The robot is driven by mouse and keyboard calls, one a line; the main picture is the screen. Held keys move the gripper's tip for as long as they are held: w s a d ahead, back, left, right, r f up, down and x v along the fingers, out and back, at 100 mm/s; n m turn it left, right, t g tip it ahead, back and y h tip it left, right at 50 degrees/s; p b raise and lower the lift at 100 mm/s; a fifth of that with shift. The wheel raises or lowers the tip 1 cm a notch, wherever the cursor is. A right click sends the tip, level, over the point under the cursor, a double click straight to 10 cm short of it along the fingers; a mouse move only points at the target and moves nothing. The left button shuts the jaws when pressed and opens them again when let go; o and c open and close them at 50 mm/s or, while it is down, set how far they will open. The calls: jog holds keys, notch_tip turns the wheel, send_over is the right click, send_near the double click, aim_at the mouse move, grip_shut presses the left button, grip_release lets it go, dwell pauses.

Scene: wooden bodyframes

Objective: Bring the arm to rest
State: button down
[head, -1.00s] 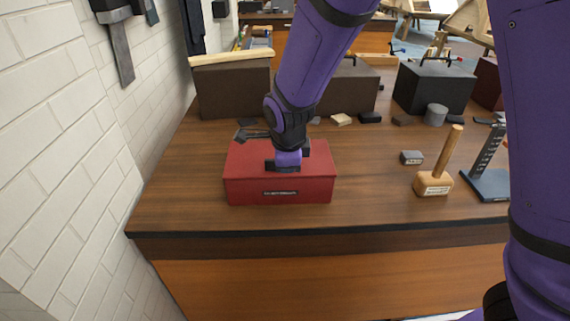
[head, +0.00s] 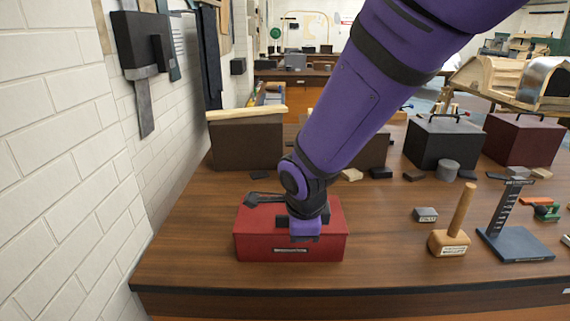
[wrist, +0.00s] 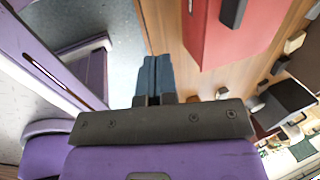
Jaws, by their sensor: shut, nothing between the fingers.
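My arm reaches down from the upper right in the head view, and my gripper (head: 305,232) shows in front of the red box (head: 262,243). In the wrist view my gripper (wrist: 154,72) has its two dark blue fingers together with nothing between them. The red box (wrist: 212,38) is beyond and to the right of the fingers there, apart from them, with a dark handle. My wrist hides part of the box's top in the head view.
A wooden mallet (head: 452,238), a grey block (head: 425,214) and a blue-based stand (head: 514,244) are on the workbench (head: 190,250) to the right. Dark boxes (head: 440,144) stand behind. A white brick wall (head: 60,150) closes the left side.

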jog(key=s+d+r+n+y, duration=0.2)
jog(key=s+d+r+n, duration=0.2)
jog(key=d+r+n, duration=0.8)
jog(key=s+d+r+n+t+h, duration=0.1)
jog(key=s+d+r+n, duration=0.2)
jog(key=s+d, duration=0.3)
jog(key=s+d+r+n+t+h, duration=0.1)
jog(key=s+d+r+n, duration=0.2)
jog(key=s+d+r, duration=0.2)
jog(key=shift+s+d+r, duration=0.25)
jog(key=shift+s+d, duration=0.65)
jog(key=shift+d, duration=0.3)
